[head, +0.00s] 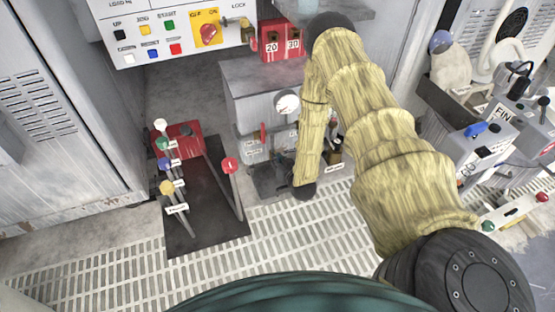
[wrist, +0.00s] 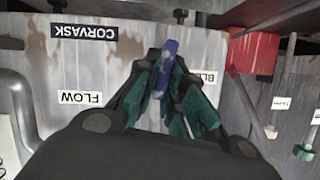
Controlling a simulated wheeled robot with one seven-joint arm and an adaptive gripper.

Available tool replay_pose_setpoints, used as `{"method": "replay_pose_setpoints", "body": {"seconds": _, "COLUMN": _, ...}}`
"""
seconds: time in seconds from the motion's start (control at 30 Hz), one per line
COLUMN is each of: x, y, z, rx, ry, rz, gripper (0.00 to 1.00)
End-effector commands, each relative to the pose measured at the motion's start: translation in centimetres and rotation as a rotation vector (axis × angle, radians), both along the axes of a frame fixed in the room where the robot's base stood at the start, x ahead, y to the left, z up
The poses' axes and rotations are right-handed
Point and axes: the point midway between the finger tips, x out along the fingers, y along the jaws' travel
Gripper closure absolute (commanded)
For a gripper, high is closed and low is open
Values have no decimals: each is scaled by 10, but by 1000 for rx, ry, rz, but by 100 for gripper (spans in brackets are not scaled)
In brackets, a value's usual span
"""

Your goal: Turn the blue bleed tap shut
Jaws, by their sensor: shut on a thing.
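The blue bleed tap (wrist: 167,62) shows in the wrist view as an upright blue lever, worn pale at its lower end. My gripper (wrist: 163,75) is shut on this lever, with dark green and black fingers on both sides of it. A partly covered label (wrist: 208,77) beginning "BLE" is just right of the fingers, upside down. The tap's stem and pipe are mostly hidden behind the fingers.
In the wrist view, "CORVASK" (wrist: 84,32) and "FLOW" (wrist: 80,97) labels mark a pale stained tank, with a grey pipe (wrist: 22,105) left and a red block (wrist: 254,52) right. In the head view, levers with coloured knobs (head: 164,163) stand left of my arm above a grated floor (head: 110,255).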

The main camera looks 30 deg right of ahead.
Motion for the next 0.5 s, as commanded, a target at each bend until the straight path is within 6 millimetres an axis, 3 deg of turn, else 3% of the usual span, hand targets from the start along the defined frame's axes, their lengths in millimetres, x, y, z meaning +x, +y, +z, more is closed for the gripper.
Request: {"method": "replay_pose_setpoints", "body": {"seconds": 0.5, "x": -4, "y": -8, "z": -5, "rx": 471, "ry": -110, "rz": -4, "gripper": 100}}
